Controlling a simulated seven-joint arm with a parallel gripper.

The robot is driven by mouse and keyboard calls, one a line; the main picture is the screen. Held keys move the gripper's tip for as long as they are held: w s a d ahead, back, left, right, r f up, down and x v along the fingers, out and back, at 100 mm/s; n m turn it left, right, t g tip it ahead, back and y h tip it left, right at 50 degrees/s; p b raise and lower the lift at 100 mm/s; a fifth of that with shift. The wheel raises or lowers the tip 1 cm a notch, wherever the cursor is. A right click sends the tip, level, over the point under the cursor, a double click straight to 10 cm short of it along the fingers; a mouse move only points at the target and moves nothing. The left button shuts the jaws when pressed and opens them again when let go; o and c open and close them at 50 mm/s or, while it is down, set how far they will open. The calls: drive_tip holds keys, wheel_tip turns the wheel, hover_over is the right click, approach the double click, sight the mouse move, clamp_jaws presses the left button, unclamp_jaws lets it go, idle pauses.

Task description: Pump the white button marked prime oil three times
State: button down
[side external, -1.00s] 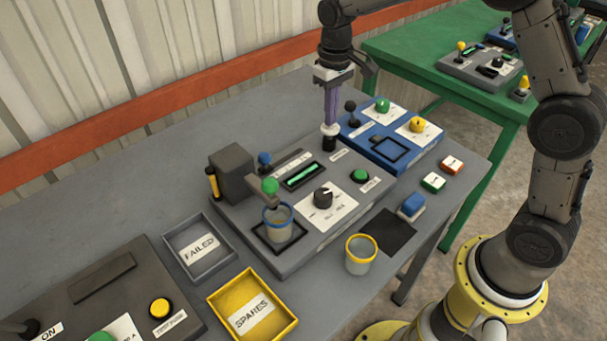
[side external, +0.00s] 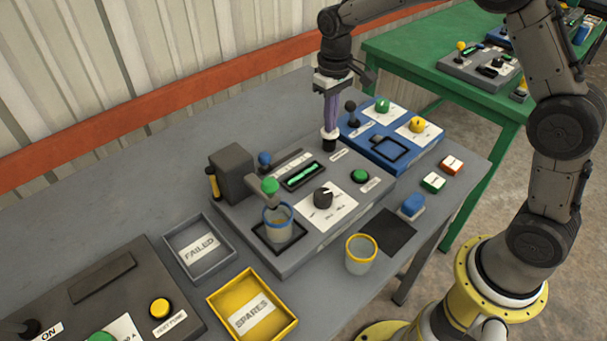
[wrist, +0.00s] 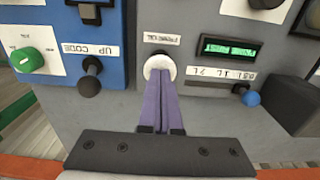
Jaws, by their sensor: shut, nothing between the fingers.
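The white button (wrist: 158,67) stands on the grey machine panel, with a small upside-down label (wrist: 161,39) beside it in the wrist view. In the side view it is a white cap (side external: 329,132) on a dark collar. My gripper (wrist: 160,76) has its two purple fingers shut together with nothing between them. The fingers also show in the side view (side external: 330,126), pointing down with their tips at the button top. The tips appear to touch the cap and hide part of it. I cannot tell how far the button is pressed.
The same panel holds a green-lit display (side external: 301,175), a black dial (side external: 323,197), a green button (side external: 360,176) and a blue-knobbed lever (side external: 264,159). A blue panel (side external: 386,140) stands beside it.

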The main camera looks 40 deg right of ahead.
drive_tip(key=shift+f, duration=0.2)
wheel_tip(320, 180, up, 8)
drive_tip(key=shift+f, duration=0.15)
idle(0.9)
idle(0.5)
drive_tip(key=s+r+t, duration=0.4)
drive_tip(key=s+r, duration=0.8)
drive_tip(key=s, duration=0.2)
drive_tip(key=s+f, duration=0.4)
drive_tip(key=s, duration=0.3)
drive_tip(key=s+f+t, duration=0.1)
drive_tip(key=s+f, duration=0.3)
drive_tip(key=s, duration=0.3)
drive_tip(key=shift+s+d+t, duration=0.25)
drive_tip(key=shift+s+t, duration=0.05)
